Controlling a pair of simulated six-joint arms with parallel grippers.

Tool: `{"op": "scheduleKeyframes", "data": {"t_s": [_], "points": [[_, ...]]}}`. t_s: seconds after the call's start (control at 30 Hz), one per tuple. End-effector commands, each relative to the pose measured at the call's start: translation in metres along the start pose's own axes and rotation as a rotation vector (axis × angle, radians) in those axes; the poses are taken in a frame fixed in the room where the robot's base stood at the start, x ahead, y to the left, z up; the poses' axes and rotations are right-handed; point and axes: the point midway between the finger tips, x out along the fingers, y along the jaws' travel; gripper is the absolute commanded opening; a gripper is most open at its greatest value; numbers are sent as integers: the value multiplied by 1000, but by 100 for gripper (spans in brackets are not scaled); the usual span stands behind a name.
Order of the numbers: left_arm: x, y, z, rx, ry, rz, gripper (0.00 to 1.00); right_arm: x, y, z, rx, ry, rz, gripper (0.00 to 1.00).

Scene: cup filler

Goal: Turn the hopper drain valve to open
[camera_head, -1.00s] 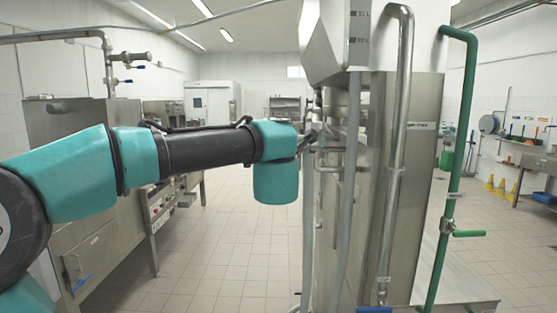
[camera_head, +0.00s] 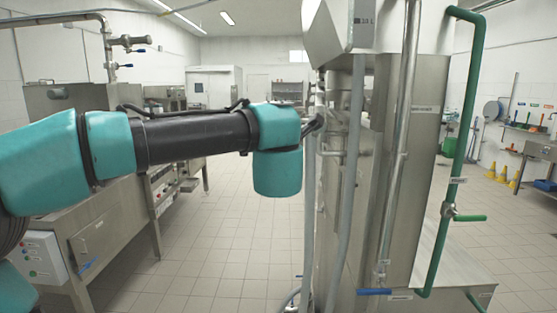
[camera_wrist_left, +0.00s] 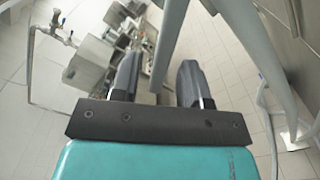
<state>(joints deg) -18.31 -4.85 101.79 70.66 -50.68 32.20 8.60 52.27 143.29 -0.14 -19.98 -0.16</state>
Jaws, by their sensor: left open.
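The steel hopper unit (camera_head: 408,165) stands at the right of centre in the head view. A blue lever handle (camera_head: 374,292) sits low on its front pipe. A green lever handle (camera_head: 470,218) sticks out to the right from the green pipe. Their labels are too small to read, so I cannot tell which is the drain valve. My left gripper (camera_head: 314,125) is at the unit's left side, well above the blue handle. In the left wrist view its fingers (camera_wrist_left: 158,78) are apart. A grey pipe (camera_wrist_left: 167,45) appears between them; I cannot tell whether it touches.
Grey vertical pipes (camera_head: 352,180) run close beside my left gripper. A steel counter with controls (camera_head: 95,235) stands at the left. The tiled floor (camera_head: 225,250) between counter and unit is clear. A hose (camera_wrist_left: 265,125) hangs at the right in the wrist view.

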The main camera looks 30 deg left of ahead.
Motion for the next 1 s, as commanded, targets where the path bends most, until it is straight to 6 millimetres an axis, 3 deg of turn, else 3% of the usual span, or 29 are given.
{"op": "scheduleKeyframes", "data": {"t_s": [0.2,0.6,0.8,1.0], "points": [[-42,0,1,-2,-5,-2,42,0,0,0,0,0,0,42],[-104,0,1,-1,-5,-2,42,0,0,0,0,0,0,42],[-125,0,0,-1,-3,-2,42,0,0,0,0,0,0,42],[-133,0,0,0,-1,-1,42,0,0,0,0,0,0,42]]}}
